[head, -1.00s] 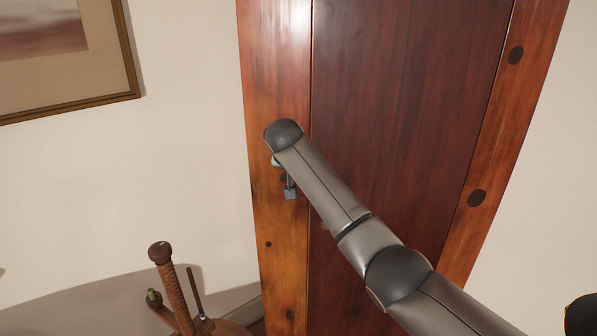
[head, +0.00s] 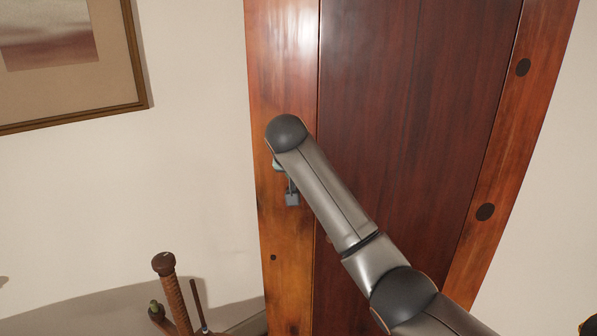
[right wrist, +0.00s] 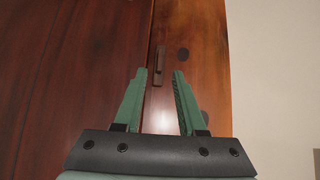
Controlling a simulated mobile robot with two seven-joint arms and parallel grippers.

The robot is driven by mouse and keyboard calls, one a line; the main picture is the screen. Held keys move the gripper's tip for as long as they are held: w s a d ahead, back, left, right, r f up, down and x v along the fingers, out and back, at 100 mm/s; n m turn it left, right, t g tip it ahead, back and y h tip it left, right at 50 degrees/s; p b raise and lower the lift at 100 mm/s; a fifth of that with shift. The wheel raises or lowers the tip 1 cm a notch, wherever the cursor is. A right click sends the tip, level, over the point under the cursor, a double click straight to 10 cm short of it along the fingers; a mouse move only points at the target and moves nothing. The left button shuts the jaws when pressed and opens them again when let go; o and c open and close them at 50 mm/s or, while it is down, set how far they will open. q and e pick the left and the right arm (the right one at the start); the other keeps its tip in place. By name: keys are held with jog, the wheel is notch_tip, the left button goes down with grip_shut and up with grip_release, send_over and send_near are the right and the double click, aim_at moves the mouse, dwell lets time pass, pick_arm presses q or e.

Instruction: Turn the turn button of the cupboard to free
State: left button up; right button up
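The cupboard (head: 400,120) is tall red-brown wood with a lighter frame board on its left. In the right wrist view its turn button (right wrist: 158,66) is a small dark wooden bar, standing about upright at the seam between door and frame board. My right gripper (right wrist: 160,74) has green fingers, open, with the button showing just beyond and between the tips; nothing is held. I cannot tell whether a finger touches it. In the head view my right arm reaches in from the lower right and largely hides the gripper; the button is not clearly seen there. My left gripper is not in view.
A framed picture (head: 122,108) hangs on the pale wall (head: 190,180) to the left. A wooden object with a ribbed post (head: 175,295) stands at the lower left, near the cupboard's foot. The wall between them and the cupboard is bare.

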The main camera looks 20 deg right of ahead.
jog(key=b+v, duration=0.1)
jog(key=v, duration=0.6)
jog(key=shift+s, duration=0.15)
notch_tip(320, 180, down, 19)
jog(key=n+y, duration=0.2)
jog(key=n, duration=0.1)
jog(key=s+a+f+n+y, duration=0.1)
jog(key=s+f, duration=0.3)
jog(key=f, duration=0.4)
jog(key=s+f+n+y, duration=0.1)
jog(key=s+f, duration=0.2)
jog(key=f, duration=0.5)
jog(key=s+f, duration=0.4)
jog(key=s, duration=0.5)
jog(key=s+f+n+t+y, duration=0.1)
jog(key=s+f, duration=0.3)
jog(key=s, duration=0.5)
jog(key=s+d+f+n+y, duration=0.1)
jog(key=s+f, duration=0.4)
jog(key=s, duration=0.5)
